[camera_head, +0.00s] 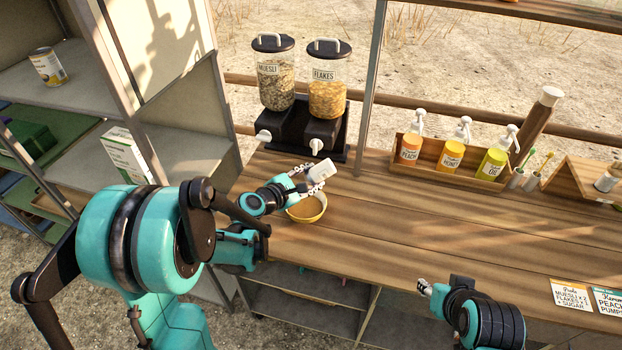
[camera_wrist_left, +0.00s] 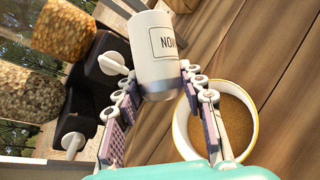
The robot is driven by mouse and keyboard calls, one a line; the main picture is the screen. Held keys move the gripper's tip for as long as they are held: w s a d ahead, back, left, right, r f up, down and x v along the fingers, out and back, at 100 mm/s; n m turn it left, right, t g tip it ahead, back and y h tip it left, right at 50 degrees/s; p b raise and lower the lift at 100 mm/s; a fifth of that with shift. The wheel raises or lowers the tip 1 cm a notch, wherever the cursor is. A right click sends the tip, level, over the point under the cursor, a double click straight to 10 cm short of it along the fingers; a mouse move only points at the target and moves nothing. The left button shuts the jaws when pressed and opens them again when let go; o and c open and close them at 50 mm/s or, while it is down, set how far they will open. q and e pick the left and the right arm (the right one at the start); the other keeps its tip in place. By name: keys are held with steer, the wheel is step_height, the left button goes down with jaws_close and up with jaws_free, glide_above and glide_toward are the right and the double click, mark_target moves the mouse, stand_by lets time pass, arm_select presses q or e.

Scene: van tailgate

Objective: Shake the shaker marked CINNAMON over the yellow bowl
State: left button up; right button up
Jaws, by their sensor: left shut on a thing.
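The yellow bowl (camera_head: 318,215) stands on the wooden counter with brown contents in it; it also shows in the left wrist view (camera_wrist_left: 250,149). My left gripper (camera_head: 306,179) is shut on a white shaker (camera_head: 322,170), held tilted above the bowl's back part in the head view. In the left wrist view the shaker (camera_wrist_left: 155,45) sits between the fingers, with a grey band at its near end. Its framed label is only partly visible, so I cannot read the full word. My right gripper (camera_head: 424,287) is at the counter's front edge; its fingers are too small to judge.
Muesli (camera_head: 275,85) and flakes (camera_head: 327,90) dispensers stand behind the bowl. A wooden box (camera_head: 432,172) of pump bottles stands at the back. Another white jar (camera_head: 607,180) is at the far right. Recipe cards (camera_head: 571,295) lie front right. The middle counter is clear.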

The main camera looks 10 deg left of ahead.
mark_target(314, 168)
arm_select(q)
step_height(314, 168, up, 3)
steer(key=shift+r+p, duration=0.2)
steer(key=shift+p, duration=0.65)
steer(key=shift+f, duration=0.1)
arm_select(e)
step_height(314, 168, up, 2)
steer(key=shift+r, duration=0.25)
arm_select(q)
steer(key=shift+f, duration=0.15)
arm_select(e)
steer(key=shift+f, duration=0.15)
arm_select(q)
step_height(314, 168, down, 5)
steer(key=b, duration=0.5)
steer(key=shift+f, duration=0.1)
steer(key=shift+r, duration=0.2)
arm_select(e)
step_height(314, 168, down, 4)
steer(key=shift+f, duration=0.25)
arm_select(q)
steer(key=shift+s, duration=0.1)
